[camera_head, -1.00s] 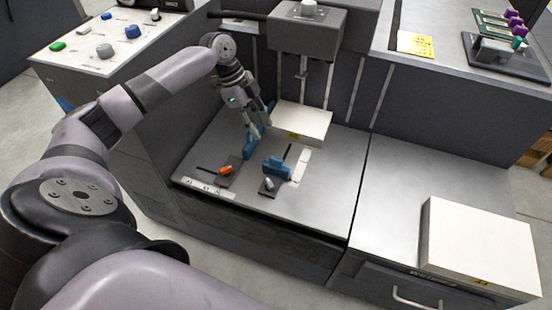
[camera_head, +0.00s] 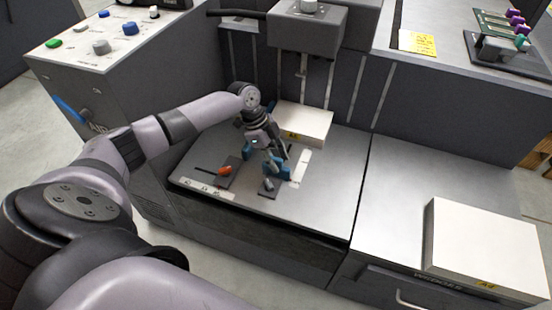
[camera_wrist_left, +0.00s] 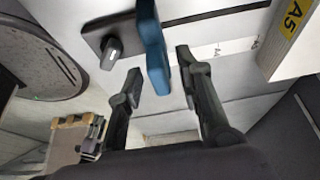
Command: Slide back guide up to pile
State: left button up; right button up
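A blue guide (camera_head: 284,170) with a grey lever (camera_head: 269,185) on a dark plate stands on the metal deck, beside a white scale strip. The wrist view shows this blue guide (camera_wrist_left: 154,50) between my left gripper's fingers, with the lever (camera_wrist_left: 111,50) to its left. My left gripper (camera_head: 276,160) is open around the guide; a gap shows on both sides of it. The pile, a white paper stack (camera_head: 304,123) with a yellow label, lies behind the guide; its A5 label (camera_wrist_left: 290,19) shows in the wrist view. My right gripper is out of view.
A grey machine head (camera_head: 305,28) overhangs the paper stack. Another white stack (camera_head: 480,245) lies on the right cabinet. The deck's front right is bare.

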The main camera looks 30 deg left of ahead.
pick_arm(q)
grip_shut()
dwell(0.8)
